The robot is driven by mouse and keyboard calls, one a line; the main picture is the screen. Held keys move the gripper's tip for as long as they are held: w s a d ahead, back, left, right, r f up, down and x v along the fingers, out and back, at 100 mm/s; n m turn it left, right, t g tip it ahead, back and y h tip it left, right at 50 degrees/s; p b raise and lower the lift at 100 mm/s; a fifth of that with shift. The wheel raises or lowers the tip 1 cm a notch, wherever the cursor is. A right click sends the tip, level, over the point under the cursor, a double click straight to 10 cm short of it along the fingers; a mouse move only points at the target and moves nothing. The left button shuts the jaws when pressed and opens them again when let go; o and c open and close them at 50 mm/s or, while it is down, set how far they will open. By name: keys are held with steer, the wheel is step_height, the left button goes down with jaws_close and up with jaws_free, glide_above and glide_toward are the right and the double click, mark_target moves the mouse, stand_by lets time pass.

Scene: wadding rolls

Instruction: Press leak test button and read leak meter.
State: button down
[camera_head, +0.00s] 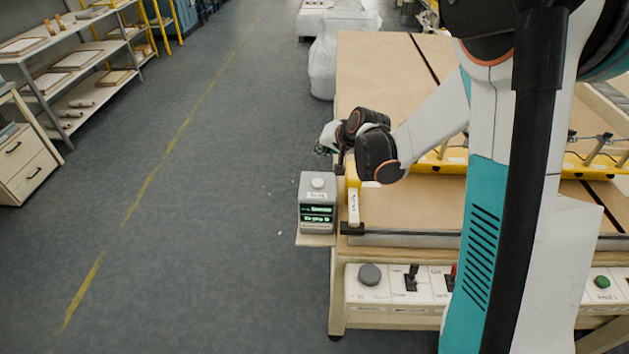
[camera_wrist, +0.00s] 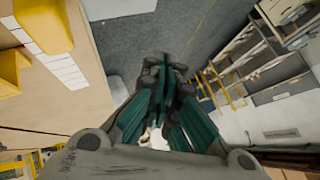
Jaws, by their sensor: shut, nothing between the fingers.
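A small grey box (camera_head: 304,218) with a lit green display (camera_head: 317,214) stands on a ledge at the table's left side. The display shows two lines of text, too small to read. A round pale button (camera_head: 317,183) sits on top of the box, with a white label below it. My gripper (camera_head: 322,150) is beyond the box and above it in the head view, apart from the button. In the wrist view my gripper (camera_wrist: 168,68) has its dark green fingers together with nothing held. I cannot make out the box in the wrist view.
The table's front panel has a grey knob (camera_head: 370,274), levers and a green button (camera_head: 602,282). A wrapped white bundle (camera_head: 322,68) lies behind. The floor to the left is clear up to the shelves (camera_head: 75,84).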

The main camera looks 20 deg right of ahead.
mark_target(321, 181)
steer(key=shift+f, duration=0.1)
step_height(321, 181, down, 9)
steer(key=b, duration=0.6)
steer(key=shift+r, duration=0.2)
stand_by(1.3)
steer(key=shift+f+b, duration=0.4)
steer(key=shift+b, duration=0.2)
steer(key=shift+f+b, duration=0.5)
stand_by(0.5)
steer(key=shift+r, duration=0.1)
steer(key=shift+r+p, duration=0.55)
steer(key=shift+r, duration=0.3)
steer(key=shift+r+p, duration=1.55)
steer(key=shift+r, duration=0.95)
